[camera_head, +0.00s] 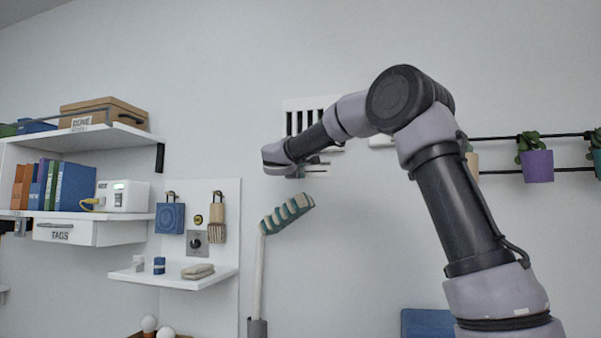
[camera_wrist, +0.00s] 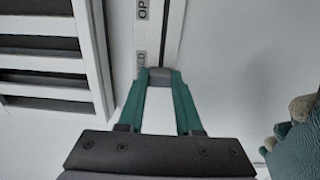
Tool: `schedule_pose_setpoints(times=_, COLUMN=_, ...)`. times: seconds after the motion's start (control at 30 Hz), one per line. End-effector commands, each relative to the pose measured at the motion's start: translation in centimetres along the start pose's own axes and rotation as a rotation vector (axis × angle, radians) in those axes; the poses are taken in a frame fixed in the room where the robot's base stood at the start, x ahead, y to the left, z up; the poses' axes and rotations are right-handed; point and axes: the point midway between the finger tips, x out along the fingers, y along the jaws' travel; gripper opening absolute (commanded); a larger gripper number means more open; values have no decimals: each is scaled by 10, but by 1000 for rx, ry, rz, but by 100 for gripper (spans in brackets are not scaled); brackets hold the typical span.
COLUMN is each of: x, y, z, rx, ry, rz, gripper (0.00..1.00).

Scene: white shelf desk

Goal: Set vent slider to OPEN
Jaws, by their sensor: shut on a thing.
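The vent (camera_head: 296,118) is a white slatted panel on the wall; its dark slats (camera_wrist: 45,65) fill the left of the wrist view. Beside it, a pale slider track (camera_wrist: 173,30) with a grey slider knob (camera_wrist: 160,73) shows in the wrist view. A label starting "OP" (camera_wrist: 142,9) sits at the far end of the track, and a second label (camera_wrist: 141,58) is beside the knob, partly cut off by my finger. My gripper (camera_wrist: 160,79) has its two teal fingers shut on the knob. In the head view my gripper (camera_head: 311,164) is at the vent's lower edge, its fingertips unclear.
A teal-and-beige duster-like head on a pole (camera_head: 287,214) stands just below my gripper and shows at the wrist view's right edge (camera_wrist: 297,140). Shelves with books and boxes (camera_head: 75,185) are at left. A rail with potted plants (camera_head: 535,163) is at right.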

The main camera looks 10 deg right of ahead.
Motion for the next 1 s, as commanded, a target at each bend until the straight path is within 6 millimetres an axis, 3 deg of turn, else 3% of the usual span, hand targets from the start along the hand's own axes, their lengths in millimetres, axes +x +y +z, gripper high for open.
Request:
schedule_pose_setpoints(times=0.57, x=0, y=-1, z=1, rx=-1, ry=1, rz=-1, gripper=0)
schedule_pose_setpoints(times=1.0, x=0, y=-1, z=80, rx=-1, ry=-2, rz=-1, gripper=0)
